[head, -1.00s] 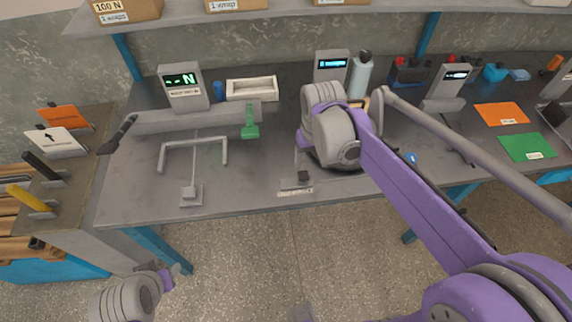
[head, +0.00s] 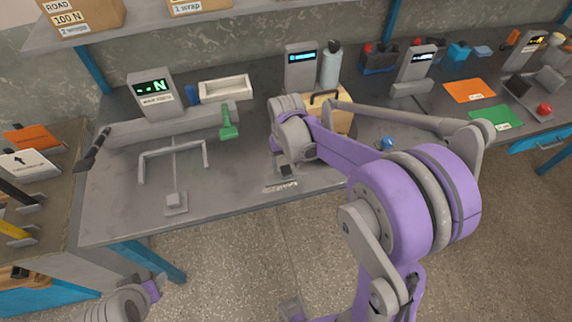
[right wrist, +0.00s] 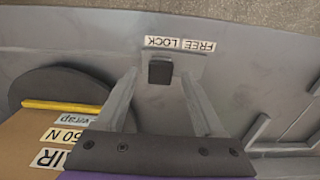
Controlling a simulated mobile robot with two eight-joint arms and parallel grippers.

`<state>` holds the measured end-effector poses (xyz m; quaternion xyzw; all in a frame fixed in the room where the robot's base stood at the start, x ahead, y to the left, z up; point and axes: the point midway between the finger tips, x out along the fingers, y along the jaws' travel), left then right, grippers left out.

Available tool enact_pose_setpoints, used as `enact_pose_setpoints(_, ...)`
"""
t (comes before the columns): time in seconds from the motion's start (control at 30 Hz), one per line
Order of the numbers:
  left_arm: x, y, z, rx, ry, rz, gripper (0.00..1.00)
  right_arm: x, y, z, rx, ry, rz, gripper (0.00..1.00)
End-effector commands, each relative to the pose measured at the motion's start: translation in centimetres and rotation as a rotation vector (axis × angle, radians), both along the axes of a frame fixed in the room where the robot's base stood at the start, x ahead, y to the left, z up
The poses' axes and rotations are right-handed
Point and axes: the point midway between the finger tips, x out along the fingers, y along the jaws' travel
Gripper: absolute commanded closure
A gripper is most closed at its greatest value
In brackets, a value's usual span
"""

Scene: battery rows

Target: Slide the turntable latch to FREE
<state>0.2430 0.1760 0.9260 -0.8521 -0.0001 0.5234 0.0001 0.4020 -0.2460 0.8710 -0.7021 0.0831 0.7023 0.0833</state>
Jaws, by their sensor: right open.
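The latch is a small black knob (right wrist: 160,72) on a grey slotted plate at the bench edge. It stands at the LOCK side of the upside-down FREE/LOCK label (right wrist: 180,44). The knob also shows in the head view (head: 287,171). My right gripper (right wrist: 158,78) is open, with one finger on each side of the knob; contact is not visible. It points down over the latch in the head view. The dark round turntable (right wrist: 40,90) carries a cardboard box (right wrist: 40,135). My left gripper (head: 153,290) is low at the left, its jaws unclear.
Displays, a bottle (head: 331,65) and a white tray (head: 226,89) stand behind. Orange (head: 470,91) and green (head: 496,116) mats lie at right. Bench between fixture and latch is clear.

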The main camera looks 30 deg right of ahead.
Motion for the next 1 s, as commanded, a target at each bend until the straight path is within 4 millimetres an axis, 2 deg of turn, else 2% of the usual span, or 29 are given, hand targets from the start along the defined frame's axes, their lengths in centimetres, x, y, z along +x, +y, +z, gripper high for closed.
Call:
enact_pose_setpoints(0.33, 0.0, 0.0, -0.02, 0.0, 0.0, 0.0, 0.5, 0.0, 0.01, -0.43, 0.0, 0.0, 0.0, 0.3)
enact_pose_setpoints(0.7, -0.01, 0.0, -0.03, 0.0, 0.0, 0.0, 0.5, 0.0, 0.0, -0.41, 0.0, 0.0, 0.0, 0.97)
enact_pose_setpoints(0.73, -0.01, 0.0, -0.03, 0.0, 0.0, 0.0, 0.5, 0.0, 0.0, -0.41, 0.0, 0.0, 0.0, 1.0)
enact_pose_setpoints(1.0, 0.0, 0.0, -0.02, 0.0, 0.0, 0.0, 0.5, 0.0, 0.01, -0.4, 0.0, 0.0, 0.0, 1.0)
